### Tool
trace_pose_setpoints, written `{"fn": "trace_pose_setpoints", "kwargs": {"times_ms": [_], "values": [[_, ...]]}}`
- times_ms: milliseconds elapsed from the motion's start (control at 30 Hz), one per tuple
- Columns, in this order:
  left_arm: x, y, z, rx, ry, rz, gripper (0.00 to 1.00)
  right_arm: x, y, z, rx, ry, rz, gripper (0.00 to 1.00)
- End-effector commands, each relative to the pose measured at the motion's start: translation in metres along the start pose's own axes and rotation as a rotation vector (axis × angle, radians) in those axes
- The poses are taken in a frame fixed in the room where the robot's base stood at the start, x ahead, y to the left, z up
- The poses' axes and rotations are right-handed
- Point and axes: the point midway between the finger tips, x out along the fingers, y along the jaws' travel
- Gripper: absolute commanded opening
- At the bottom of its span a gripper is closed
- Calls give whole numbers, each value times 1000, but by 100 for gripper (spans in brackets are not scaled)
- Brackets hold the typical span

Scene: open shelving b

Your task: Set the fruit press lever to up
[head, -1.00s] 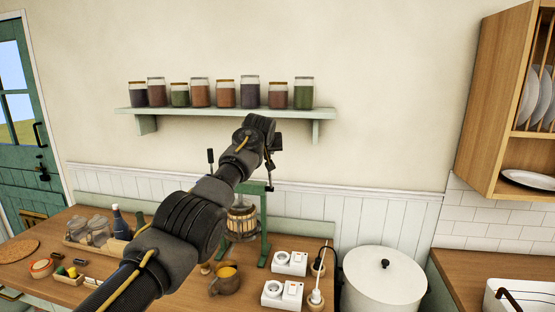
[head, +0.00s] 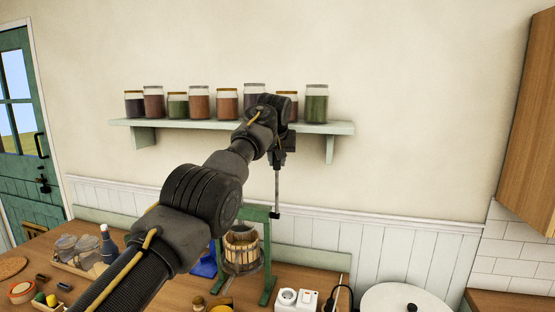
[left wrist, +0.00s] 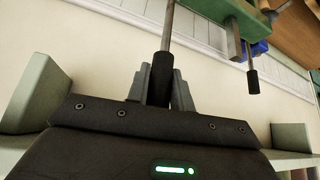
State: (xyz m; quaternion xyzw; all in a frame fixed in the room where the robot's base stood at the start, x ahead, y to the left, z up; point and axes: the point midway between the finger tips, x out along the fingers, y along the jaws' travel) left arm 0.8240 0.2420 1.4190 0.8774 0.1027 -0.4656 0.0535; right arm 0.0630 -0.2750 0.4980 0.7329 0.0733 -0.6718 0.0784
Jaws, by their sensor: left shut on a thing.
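The fruit press stands on the wooden counter in the head view, with a green frame (head: 267,262) and a slatted wooden barrel (head: 241,252). Its lever (head: 277,190), a thin grey rod, stands nearly upright above the frame's right side, with a black block at its lower end. My left gripper (head: 280,157) is at the lever's top, in front of the shelf. In the left wrist view, my left gripper (left wrist: 158,76) is shut around the lever's black handle (left wrist: 157,92); the rod runs out of the top edge. My right gripper is not in view.
A wall shelf (head: 180,125) with several jars (head: 200,103) is close behind my left gripper. Bottles, a blue object (head: 206,264) and small items crowd the counter left of the press.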

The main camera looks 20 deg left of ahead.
Motion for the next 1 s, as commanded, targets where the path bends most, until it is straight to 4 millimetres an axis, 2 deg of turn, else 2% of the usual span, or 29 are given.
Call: {"fn": "trace_pose_setpoints", "kwargs": {"times_ms": [200, 233, 400, 633, 767, 867, 1000], "values": [[2, 0, 2, 2, -6, -1, 0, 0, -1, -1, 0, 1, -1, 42], [3, 0, 2, 2, -6, -1, 25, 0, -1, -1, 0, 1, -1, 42], [2, 0, 1, 1, -4, -1, 44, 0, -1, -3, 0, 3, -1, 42], [1, 0, 1, 1, -2, -1, 44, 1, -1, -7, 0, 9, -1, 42], [-6, 0, 1, 1, 0, 0, 44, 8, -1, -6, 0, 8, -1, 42], [-20, 1, 2, 1, 3, 1, 44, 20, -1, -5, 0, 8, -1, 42], [-50, 1, 2, 1, 2, 1, 44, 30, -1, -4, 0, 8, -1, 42]]}}
